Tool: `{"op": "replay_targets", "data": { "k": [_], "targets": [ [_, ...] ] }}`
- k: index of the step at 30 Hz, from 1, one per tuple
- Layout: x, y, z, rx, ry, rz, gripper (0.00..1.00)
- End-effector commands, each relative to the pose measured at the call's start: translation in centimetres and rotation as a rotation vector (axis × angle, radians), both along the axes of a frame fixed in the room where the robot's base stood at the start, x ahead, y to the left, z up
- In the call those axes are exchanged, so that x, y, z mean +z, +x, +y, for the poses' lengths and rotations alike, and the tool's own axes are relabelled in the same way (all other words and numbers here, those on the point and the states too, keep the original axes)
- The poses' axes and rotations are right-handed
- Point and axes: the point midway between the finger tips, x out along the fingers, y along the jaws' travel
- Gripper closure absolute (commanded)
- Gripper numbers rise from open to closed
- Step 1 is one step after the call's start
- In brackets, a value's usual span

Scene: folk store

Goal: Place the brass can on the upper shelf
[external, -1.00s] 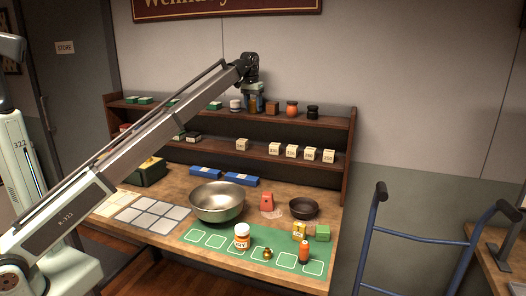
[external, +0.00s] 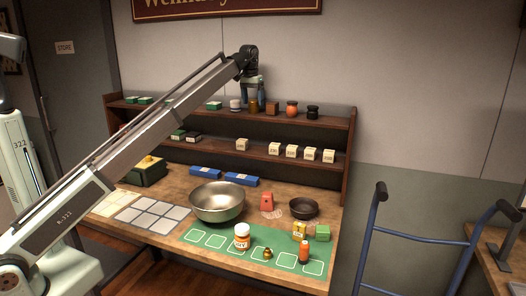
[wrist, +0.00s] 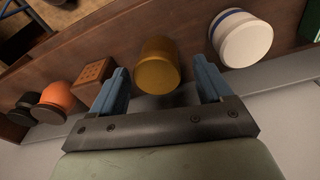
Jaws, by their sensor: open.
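The brass can (external: 253,107) stands upright on the upper shelf (external: 335,118), between a white jar and a brown box. In the wrist view the can (wrist: 158,66) shows between the two blue fingers of my gripper (wrist: 162,84). The fingers are apart, with a gap visible on each side of the can. In the external view my gripper (external: 254,84) is just above the upper shelf at the can, and its fingers partly cover what is behind them.
On the upper shelf, a white jar (external: 235,106) stands left of the can; a brown box (external: 272,107), orange jar (external: 292,108) and dark jar (external: 312,112) stand right. The lower shelf holds cream boxes (external: 291,151). A metal bowl (external: 217,203) and green mat (external: 215,252) are on the counter.

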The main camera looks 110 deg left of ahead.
Motion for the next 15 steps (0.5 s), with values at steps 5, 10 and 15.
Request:
{"op": "replay_targets", "data": {
  "k": [5,10,15],
  "targets": [
    [2.8,0.0,-0.2,0.000,0.001,0.000,0.21],
    [4.4,-0.1,-0.4,0.000,0.001,0.000,0.21],
    [4.6,-0.1,-0.5,0.000,0.000,0.000,0.21]
  ]
}}
